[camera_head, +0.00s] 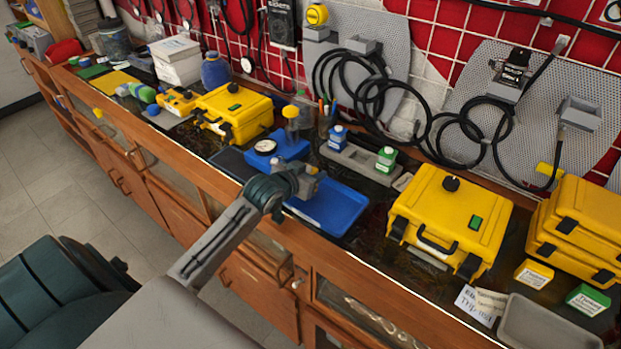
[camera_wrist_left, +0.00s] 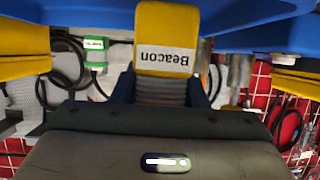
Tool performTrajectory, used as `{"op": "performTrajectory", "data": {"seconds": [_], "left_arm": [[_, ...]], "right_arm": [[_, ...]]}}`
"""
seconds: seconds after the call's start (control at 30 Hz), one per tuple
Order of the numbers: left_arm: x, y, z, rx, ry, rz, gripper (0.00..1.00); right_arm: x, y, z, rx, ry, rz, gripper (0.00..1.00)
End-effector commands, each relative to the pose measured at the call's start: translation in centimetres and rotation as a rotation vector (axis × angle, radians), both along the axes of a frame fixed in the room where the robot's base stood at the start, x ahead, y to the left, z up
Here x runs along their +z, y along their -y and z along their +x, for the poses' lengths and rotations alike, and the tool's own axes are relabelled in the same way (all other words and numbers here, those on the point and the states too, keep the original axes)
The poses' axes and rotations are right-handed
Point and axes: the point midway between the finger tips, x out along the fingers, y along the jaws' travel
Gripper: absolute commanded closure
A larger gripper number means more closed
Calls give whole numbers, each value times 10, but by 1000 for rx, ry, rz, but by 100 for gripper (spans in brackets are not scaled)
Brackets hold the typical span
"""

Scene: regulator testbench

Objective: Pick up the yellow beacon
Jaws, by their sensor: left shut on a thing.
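The yellow beacon (camera_wrist_left: 167,38) shows in the left wrist view, with a white "Beacon" label and a grey ribbed part. My left gripper (camera_wrist_left: 165,88) is shut on it, and the dark blue fingers stand on both sides of the ribbed part. In the head view my left gripper (camera_head: 308,180) is over the bench near the blue trays. I cannot make out the beacon in its jaws there. My right gripper is in neither view.
A blue tray (camera_head: 333,207) lies by the gripper; a gauge (camera_head: 266,147) and a yellow-topped knob (camera_head: 290,111) are behind it. Yellow cases (camera_head: 455,212) stand right and left (camera_head: 236,104). Bottles (camera_head: 386,160) stand in a grey holder, with black hoses behind.

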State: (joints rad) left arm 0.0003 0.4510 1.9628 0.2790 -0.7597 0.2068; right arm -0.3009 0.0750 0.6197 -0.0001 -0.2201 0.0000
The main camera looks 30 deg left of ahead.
Motion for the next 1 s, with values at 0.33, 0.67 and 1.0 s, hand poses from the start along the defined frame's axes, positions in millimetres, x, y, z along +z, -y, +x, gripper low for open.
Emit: {"op": "performTrajectory", "data": {"seconds": [0.33,0.67,1.0], "left_arm": [[21,-15,-40,-2,-1,10,86],[28,-32,-91,-2,-5,12,86],[37,-45,-132,-2,-5,6,86]], "right_arm": [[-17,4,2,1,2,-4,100],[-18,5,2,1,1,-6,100],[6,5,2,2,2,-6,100]]}}
